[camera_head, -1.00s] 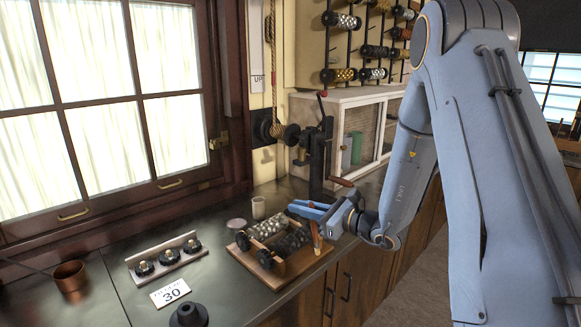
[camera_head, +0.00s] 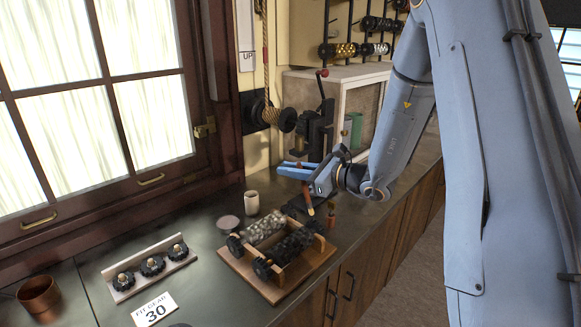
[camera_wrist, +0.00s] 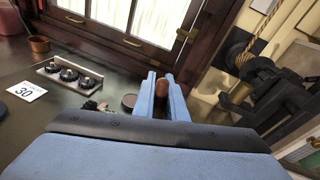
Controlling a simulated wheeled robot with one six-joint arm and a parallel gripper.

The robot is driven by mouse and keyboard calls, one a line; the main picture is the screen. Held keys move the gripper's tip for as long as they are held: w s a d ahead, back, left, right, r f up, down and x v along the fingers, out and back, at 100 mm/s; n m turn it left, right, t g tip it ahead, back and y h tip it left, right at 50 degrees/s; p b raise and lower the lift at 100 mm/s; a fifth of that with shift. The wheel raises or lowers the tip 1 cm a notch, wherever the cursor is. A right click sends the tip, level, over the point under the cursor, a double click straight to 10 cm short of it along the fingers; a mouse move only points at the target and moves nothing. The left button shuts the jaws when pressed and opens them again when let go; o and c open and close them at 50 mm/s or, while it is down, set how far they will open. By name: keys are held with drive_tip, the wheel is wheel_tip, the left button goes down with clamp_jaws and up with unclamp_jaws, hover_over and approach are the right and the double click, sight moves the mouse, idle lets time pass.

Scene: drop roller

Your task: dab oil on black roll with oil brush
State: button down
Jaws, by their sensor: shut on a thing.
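My gripper (camera_head: 297,170) is shut on the oil brush (camera_head: 306,193), which has a brown handle and hangs tilted below the fingers. In the wrist view the brown brush end (camera_wrist: 160,90) shows between my two blue fingers (camera_wrist: 161,97). The black roll (camera_head: 289,246) lies in a wooden stand (camera_head: 247,275), beside a silver studded roll (camera_head: 264,228). The brush is above and behind the stand, apart from the black roll.
A round tin (camera_head: 229,223) and a pale cup (camera_head: 251,201) stand behind the rolls. A gear rack (camera_head: 150,268), a "30" card (camera_head: 155,309) and a copper pot (camera_head: 39,295) are to the left. A black lever press (camera_head: 315,135) stands close behind my gripper.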

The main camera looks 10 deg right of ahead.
drive_tip(key=shift+f+b, duration=1.25)
drive_tip(key=shift+f, duration=1.45)
drive_tip(key=shift+f+b, duration=0.35)
drive_tip(key=shift+f, duration=0.1)
drive_tip(key=shift+r, duration=0.1)
drive_tip(key=shift+r+p, duration=1.85)
drive_tip(key=shift+r, duration=1.65)
drive_tip(key=shift+f, duration=0.1)
